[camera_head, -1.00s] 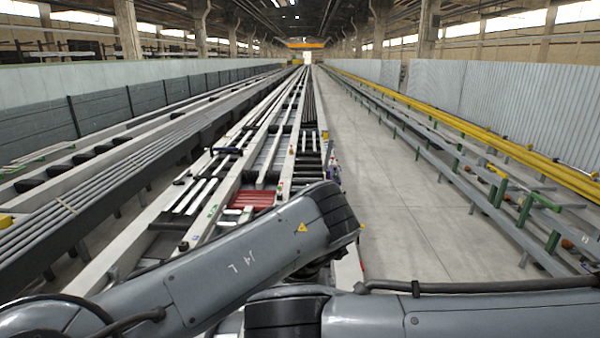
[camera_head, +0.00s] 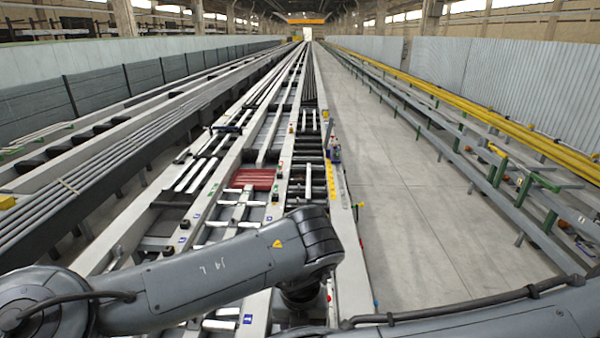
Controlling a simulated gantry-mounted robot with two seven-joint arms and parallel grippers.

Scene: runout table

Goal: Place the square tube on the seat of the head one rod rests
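The runout table (camera_head: 262,215) runs away from me down the middle, with pale beams, rollers and long bars. Several long dark bars or tubes (camera_head: 309,85) lie along its far right part. I cannot tell which piece is the square tube, and I cannot make out the head one rod rests or their seat. My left arm (camera_head: 225,268) reaches in from the left over the near table. My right arm (camera_head: 520,312) crosses the bottom right corner. Neither gripper shows; the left arm's end is hidden below its own joint.
A dark red block (camera_head: 253,179) sits between the table's beams. A yellow strip (camera_head: 331,185) lies along its right edge. The grey floor (camera_head: 400,200) to the right is clear. Yellow rails (camera_head: 480,113) and green-posted racks stand farther right. Dark tube bundles (camera_head: 60,200) lie on the left.

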